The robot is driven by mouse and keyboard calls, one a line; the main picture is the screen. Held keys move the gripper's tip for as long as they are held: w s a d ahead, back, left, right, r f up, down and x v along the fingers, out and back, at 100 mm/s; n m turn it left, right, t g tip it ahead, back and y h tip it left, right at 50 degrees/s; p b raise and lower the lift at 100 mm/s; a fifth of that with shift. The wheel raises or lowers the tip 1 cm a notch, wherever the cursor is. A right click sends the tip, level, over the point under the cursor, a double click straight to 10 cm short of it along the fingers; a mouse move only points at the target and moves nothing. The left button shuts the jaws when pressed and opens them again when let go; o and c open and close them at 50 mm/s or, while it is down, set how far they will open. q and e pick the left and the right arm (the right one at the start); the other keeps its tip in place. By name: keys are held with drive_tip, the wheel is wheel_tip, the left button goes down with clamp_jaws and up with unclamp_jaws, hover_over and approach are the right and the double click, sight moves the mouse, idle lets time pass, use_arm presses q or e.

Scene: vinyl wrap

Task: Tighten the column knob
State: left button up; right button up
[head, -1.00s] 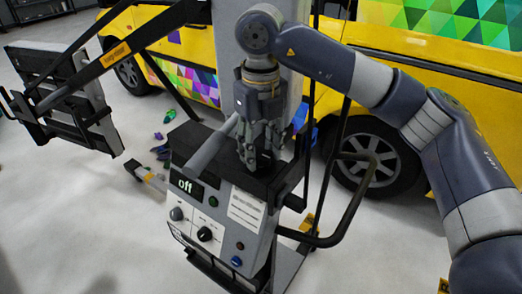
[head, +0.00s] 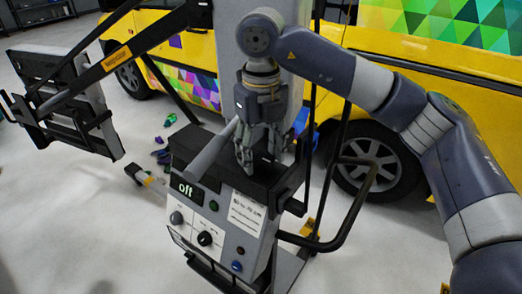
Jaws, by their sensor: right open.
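The grey column (head: 232,45) stands upright behind my right wrist. My right gripper (head: 258,158) points down in front of the column, just above the black top of the control box (head: 210,222). Its jaws are open and I see nothing held between them. I cannot make out the column knob; the gripper and wrist cover part of the column. A grey bar handle (head: 212,150) slants up close to the left of the gripper. My left gripper is not in view.
A black arm (head: 130,48) carries a panel (head: 72,100) at left. A yellow vehicle (head: 335,75) is behind. Floor at lower left is clear.

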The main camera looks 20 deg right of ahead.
sight(261, 158)
wheel_tip(261, 158, up, 12)
idle(0.6)
idle(0.4)
